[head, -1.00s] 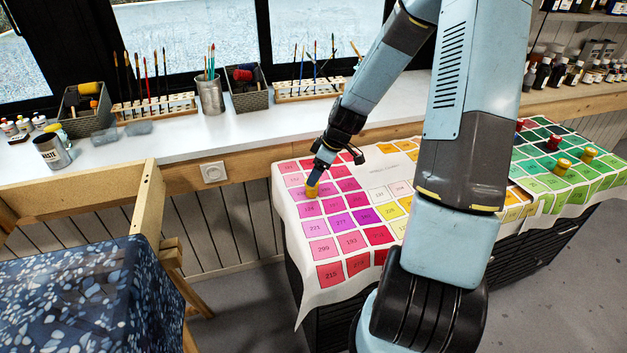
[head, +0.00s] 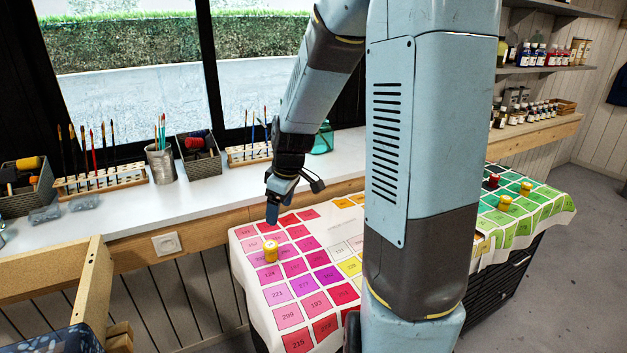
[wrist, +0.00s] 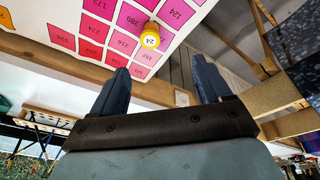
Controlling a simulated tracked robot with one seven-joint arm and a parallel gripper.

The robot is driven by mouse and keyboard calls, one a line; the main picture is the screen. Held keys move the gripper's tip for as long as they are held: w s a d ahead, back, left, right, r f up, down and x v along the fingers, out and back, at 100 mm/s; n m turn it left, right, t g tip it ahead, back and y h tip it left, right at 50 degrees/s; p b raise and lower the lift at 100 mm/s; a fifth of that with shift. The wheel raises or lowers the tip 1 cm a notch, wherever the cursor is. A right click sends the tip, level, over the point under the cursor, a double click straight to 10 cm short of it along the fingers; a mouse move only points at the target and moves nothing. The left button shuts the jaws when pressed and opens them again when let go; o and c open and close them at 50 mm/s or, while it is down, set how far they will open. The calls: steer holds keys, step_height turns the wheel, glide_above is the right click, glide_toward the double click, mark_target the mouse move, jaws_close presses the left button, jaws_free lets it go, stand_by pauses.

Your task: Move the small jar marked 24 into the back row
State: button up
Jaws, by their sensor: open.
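The small yellow jar (head: 271,250) stands upright on a pink square near the left end of the colour chart cloth (head: 240,262). In the wrist view the jar (wrist: 151,38) shows the mark 24 on its lid. My gripper (head: 273,205) is above and behind the jar in the head view, clear of it. In the wrist view its two dark fingers (wrist: 158,84) are spread apart with nothing between them, and the jar lies beyond them.
Other small jars (head: 505,202) stand on the green squares at the right. Behind the cloth, the windowsill holds a brush rack (head: 105,182), a metal cup of brushes (head: 161,163) and a basket (head: 199,157). A wooden frame (head: 92,285) stands at the left.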

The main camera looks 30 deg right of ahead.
steer(key=s+r+m+t+h, duration=0.1)
steer(key=s+r+m+t, duration=0.2)
steer(key=s+r+m, duration=0.5)
steer(key=s+a+r, duration=0.1)
steer(key=s+r, duration=0.9)
steer(key=s, duration=0.3)
steer(key=shift+m, duration=0.3)
